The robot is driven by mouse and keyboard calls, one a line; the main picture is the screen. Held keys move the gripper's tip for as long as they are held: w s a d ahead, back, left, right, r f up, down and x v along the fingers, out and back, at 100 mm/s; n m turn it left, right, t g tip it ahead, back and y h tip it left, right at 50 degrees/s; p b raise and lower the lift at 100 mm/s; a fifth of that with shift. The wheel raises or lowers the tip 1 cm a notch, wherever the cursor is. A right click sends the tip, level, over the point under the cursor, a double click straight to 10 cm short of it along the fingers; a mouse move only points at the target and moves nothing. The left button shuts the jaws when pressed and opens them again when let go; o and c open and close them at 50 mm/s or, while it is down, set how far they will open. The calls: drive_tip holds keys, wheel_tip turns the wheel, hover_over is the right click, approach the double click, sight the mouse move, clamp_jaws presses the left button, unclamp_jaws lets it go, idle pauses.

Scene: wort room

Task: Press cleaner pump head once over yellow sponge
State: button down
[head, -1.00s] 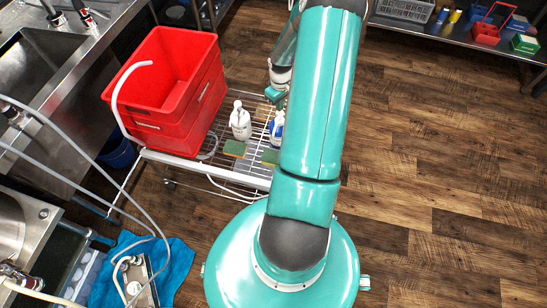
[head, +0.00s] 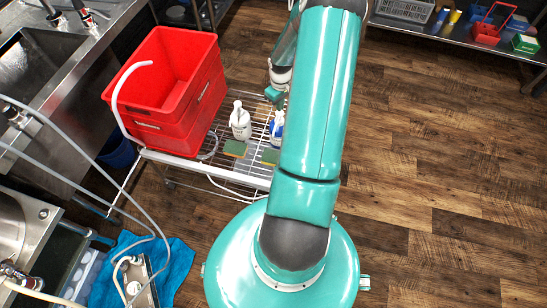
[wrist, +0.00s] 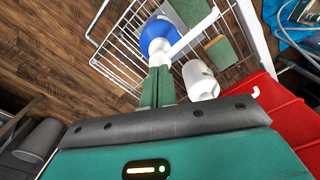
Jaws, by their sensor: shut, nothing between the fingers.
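A blue bottle with a white pump head (wrist: 156,34) stands on the wire rack in the wrist view. Its white spout points toward a green-topped sponge (wrist: 189,11). In the head view the blue bottle (head: 276,125) is partly hidden by my arm. A white pump bottle (head: 240,121) stands to its left. Two sponges with green tops and thin yellowish edges lie in front of the bottles, one at left (head: 235,149) and one at right (head: 270,156). My gripper (wrist: 158,68) is shut and empty, its fingertips at the blue bottle's pump head. Contact is unclear.
Stacked red crates (head: 180,85) with a pale hose stand on the left of the wire rack (head: 222,170). A steel sink (head: 40,60) is further left. A blue cloth (head: 180,262) lies at lower left. The wooden floor (head: 440,170) at right is clear.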

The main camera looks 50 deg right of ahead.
drive_tip(key=shift+f, duration=0.1)
idle(0.6)
drive_tip(key=shift+f, duration=1.6)
drive_tip(key=shift+r, duration=1.7)
drive_tip(key=shift+r, duration=3)
